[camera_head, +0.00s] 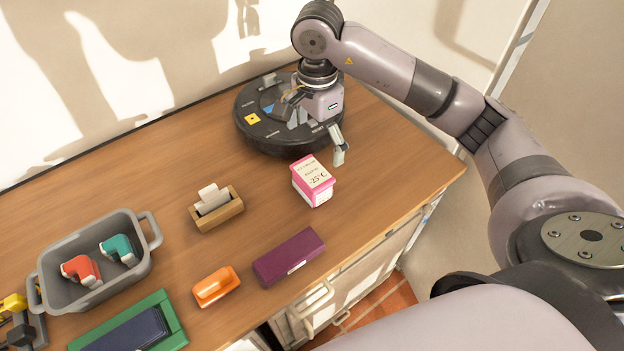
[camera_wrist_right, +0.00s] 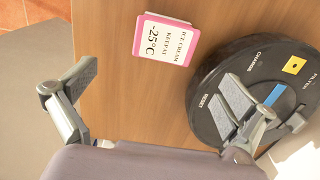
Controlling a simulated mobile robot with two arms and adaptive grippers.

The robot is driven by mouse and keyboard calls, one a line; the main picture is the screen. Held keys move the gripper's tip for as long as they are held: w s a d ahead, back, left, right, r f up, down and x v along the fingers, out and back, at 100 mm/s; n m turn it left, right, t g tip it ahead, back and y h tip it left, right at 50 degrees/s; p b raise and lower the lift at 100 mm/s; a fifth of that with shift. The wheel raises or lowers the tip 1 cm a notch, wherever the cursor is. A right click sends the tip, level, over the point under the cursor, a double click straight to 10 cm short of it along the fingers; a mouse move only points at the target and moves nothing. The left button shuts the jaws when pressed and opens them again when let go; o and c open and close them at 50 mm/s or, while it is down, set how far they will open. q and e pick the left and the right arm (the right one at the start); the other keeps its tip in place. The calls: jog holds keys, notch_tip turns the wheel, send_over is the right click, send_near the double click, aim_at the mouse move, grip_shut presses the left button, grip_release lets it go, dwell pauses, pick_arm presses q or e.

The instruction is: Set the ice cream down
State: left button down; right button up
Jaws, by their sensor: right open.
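The ice cream is a pink box with a white label reading "ICE CREAM KEEP AT -25°C". In the head view the ice cream (camera_head: 313,180) rests on the wooden worktop, right of centre. In the wrist view the ice cream (camera_wrist_right: 165,40) shows beyond the space between the fingers. My right gripper (camera_head: 318,128) is open and empty, behind the box and apart from it. One finger hangs near the box's far side; the other is over the black disc. Both spread fingers of the right gripper (camera_wrist_right: 152,95) show in the wrist view. My left gripper is not identifiable in either view.
A round black disc device (camera_head: 262,133) stands behind the box. A wooden holder (camera_head: 217,211), purple box (camera_head: 289,257), orange object (camera_head: 215,286), grey tub (camera_head: 75,292) and green tray (camera_head: 172,320) stand leftward and nearer. Bare worktop lies right of the box, before the edge.

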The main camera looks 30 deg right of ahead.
aim_at(312, 172)
notch_tip(312, 172, down, 8)
jog(key=shift+f+p, duration=0.1)
jog(key=shift+p, duration=1)
jog(key=f, duration=0.1)
jog(key=f+p, duration=0.2)
jog(key=f, duration=0.1)
jog(key=shift+w+a, duration=0.25)
jog(key=shift+a, duration=0.05)
jog(key=shift+f+p, duration=0.3)
jog(key=shift+f, duration=0.4)
jog(key=shift+c, duration=0.5)
jog(key=shift+w+r, duration=0.1)
jog(key=c, duration=1.5)
